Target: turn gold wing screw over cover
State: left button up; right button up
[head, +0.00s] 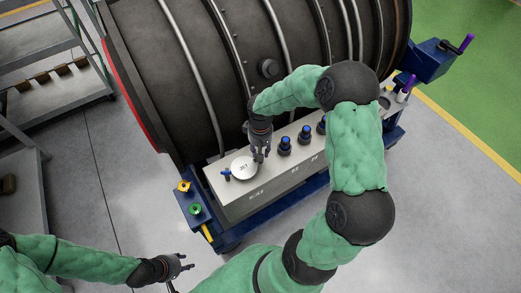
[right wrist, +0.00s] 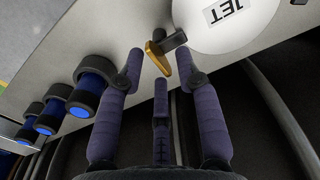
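The gold wing screw (right wrist: 158,61) shows in the right wrist view beside a dark tab at the edge of the white round cover (right wrist: 232,22) marked JET. The cover also shows in the head view (head: 243,168) on top of the long grey box. My right gripper (head: 262,156) is over the box at the cover's right edge. In the right wrist view its fingers (right wrist: 159,60) stand apart on both sides of the wing screw, with gaps. In the head view the gripper hides the screw. My left gripper (head: 184,266) is open and empty, low over the floor.
Several blue-and-black caps (head: 285,146) stand on the grey box (head: 262,192) right of the cover. The dark engine barrel (head: 180,70) rises behind. Yellow (head: 184,186) and green (head: 195,209) knobs sit on the blue cart.

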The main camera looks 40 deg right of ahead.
notch_tip(320, 180, up, 12)
jog(key=shift+f, duration=0.15)
dwell(0.7)
